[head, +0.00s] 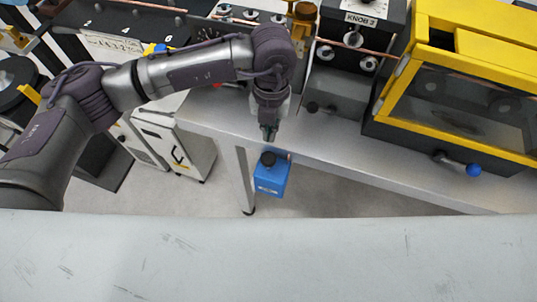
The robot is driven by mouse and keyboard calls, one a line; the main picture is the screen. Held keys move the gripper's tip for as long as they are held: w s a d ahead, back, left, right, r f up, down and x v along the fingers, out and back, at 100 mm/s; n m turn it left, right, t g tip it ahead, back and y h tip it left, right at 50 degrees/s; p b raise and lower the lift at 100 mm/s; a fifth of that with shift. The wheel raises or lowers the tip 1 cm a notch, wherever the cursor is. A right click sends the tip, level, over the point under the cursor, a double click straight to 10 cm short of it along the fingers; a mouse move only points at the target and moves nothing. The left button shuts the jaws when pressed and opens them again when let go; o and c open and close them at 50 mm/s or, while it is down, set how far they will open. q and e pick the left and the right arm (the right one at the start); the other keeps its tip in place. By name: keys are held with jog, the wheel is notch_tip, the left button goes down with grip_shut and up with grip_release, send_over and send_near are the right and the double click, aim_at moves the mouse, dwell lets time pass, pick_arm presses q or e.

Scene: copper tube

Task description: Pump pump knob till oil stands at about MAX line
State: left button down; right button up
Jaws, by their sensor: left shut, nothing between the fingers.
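A black pump knob (268,158) sits on top of a blue box-shaped oil reservoir (271,181) at the front edge of the metal bench. My left gripper (269,134) points down, shut and empty, just above the knob. From this angle I cannot tell whether its fingertips touch the knob. The oil level and the MAX line cannot be made out. My right gripper is not in view.
The metal bench (408,177) carries a machine with a yellow-framed guard (455,150) at the right, with a blue-tipped lever (473,170). Open floor lies below the reservoir.

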aim_at(269, 156)
pick_arm(q)
jog(key=shift+s+f+b, duration=0.15)
jog(key=shift+f+b, duration=0.6)
jog(key=shift+f, duration=1)
jog(key=shift+s+f+b, duration=0.15)
jog(key=shift+f+b, duration=0.55)
jog(key=shift+f, duration=1)
